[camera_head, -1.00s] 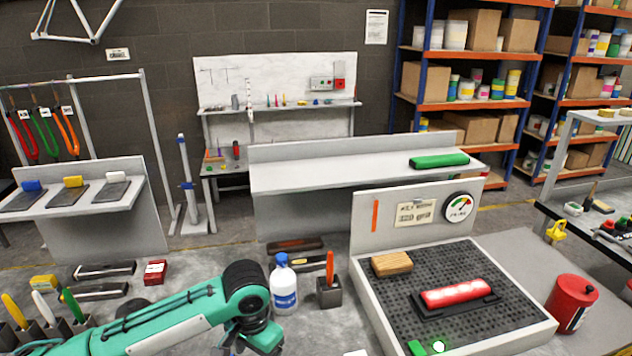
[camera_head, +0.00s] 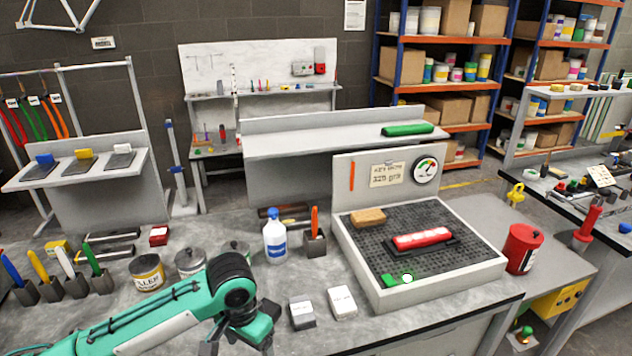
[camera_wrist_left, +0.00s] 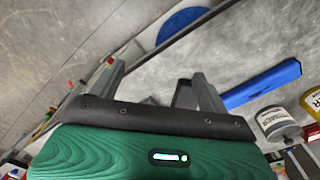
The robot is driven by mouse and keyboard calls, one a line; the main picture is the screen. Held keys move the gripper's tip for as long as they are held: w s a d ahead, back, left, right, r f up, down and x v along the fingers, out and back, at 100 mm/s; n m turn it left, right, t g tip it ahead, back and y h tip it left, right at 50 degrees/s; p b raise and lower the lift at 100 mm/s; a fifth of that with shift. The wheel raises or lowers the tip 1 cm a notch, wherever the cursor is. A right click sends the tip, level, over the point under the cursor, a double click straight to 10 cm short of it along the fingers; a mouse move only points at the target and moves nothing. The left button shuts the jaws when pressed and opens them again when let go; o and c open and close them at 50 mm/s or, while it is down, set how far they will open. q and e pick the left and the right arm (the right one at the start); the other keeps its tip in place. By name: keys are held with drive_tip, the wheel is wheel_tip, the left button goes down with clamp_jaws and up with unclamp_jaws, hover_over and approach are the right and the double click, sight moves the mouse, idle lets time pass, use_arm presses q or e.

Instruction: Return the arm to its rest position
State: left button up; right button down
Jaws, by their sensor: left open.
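My left arm (camera_head: 150,318) is teal and black and reaches in from the lower left, in front of the grey workbench (camera_head: 368,340). Its left gripper (camera_head: 238,338) points down at the bottom of the head view, partly cut off by the frame. In the left wrist view the left gripper (camera_wrist_left: 155,88) has its two grey fingers spread apart, with nothing held between them. My right arm and gripper do not show in either view.
Cans (camera_head: 148,272), a white bottle (camera_head: 275,242) and two blocks, grey (camera_head: 301,312) and white (camera_head: 342,302), stand near the arm. A perforated tray (camera_head: 470,272) with a red block (camera_head: 422,238) and a red can (camera_head: 522,248) are to the right.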

use_arm(q)
drive_tip(key=s+d+f+t+h, duration=0.2)
drive_tip(key=s+d+f+h, duration=0.3)
drive_tip(key=s, duration=0.4)
drive_tip(key=s+a+f+n+t+y, duration=0.1)
drive_tip(key=s+a+f+n+y, duration=0.4)
drive_tip(key=s+a, duration=0.9)
wheel_tip(320, 180, down, 34)
drive_tip(key=r+m+g, duration=0.1)
drive_tip(key=s+a+f, duration=0.2)
drive_tip(key=s+f, duration=0.7)
drive_tip(key=s+a+f+g, duration=0.1)
drive_tip(key=s+a+f, duration=0.1)
drive_tip(key=s+f, duration=0.7)
drive_tip(key=shift+s+f, duration=0.15)
drive_tip(key=shift+f, duration=0.1)
